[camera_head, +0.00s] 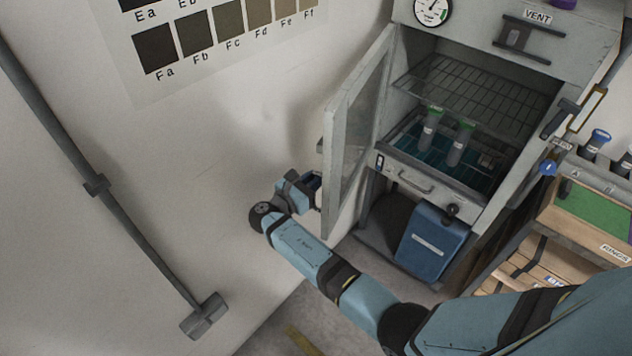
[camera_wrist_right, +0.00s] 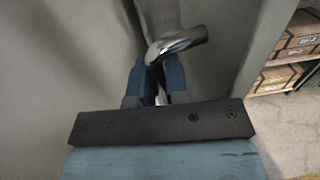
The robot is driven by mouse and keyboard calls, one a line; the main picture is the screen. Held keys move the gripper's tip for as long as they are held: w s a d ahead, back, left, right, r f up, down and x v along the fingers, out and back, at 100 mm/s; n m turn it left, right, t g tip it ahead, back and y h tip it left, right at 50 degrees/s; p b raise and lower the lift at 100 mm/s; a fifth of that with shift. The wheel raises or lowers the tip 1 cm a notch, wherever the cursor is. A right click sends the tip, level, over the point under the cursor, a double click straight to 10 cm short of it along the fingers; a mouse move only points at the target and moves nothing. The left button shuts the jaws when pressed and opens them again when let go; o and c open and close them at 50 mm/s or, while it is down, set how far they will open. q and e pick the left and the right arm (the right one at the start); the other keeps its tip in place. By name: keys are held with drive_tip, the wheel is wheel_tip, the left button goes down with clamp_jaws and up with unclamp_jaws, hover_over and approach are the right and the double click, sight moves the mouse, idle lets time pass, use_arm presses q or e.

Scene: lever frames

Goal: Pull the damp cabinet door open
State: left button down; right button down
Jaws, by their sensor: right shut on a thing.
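The damp cabinet (camera_head: 415,175) stands at the upper right in the head view. Its glazed door (camera_head: 357,125) is swung wide open to the left, near the wall. My right gripper (camera_head: 314,183) is at the door's outer side, partly hidden by the door and my wrist. In the right wrist view, its blue fingers (camera_wrist_right: 158,82) are shut around the lower part of a shiny metal handle (camera_wrist_right: 178,44). The handle's lower end is hidden between the fingers. My left gripper is not in view.
Inside the cabinet are a wire shelf (camera_head: 470,85) and two grey bottles (camera_head: 460,143) over a teal tray. A blue container (camera_head: 432,243) stands below. A wooden rack (camera_head: 545,265) is at the right. The wall with a pipe (camera_head: 130,225) is close on the left.

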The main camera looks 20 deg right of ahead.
drive_tip(key=shift+w+a, duration=0.15)
drive_tip(key=shift+w, duration=0.1)
drive_tip(key=c, duration=1.1)
unclamp_jaws()
drive_tip(key=shift+c, duration=0.2)
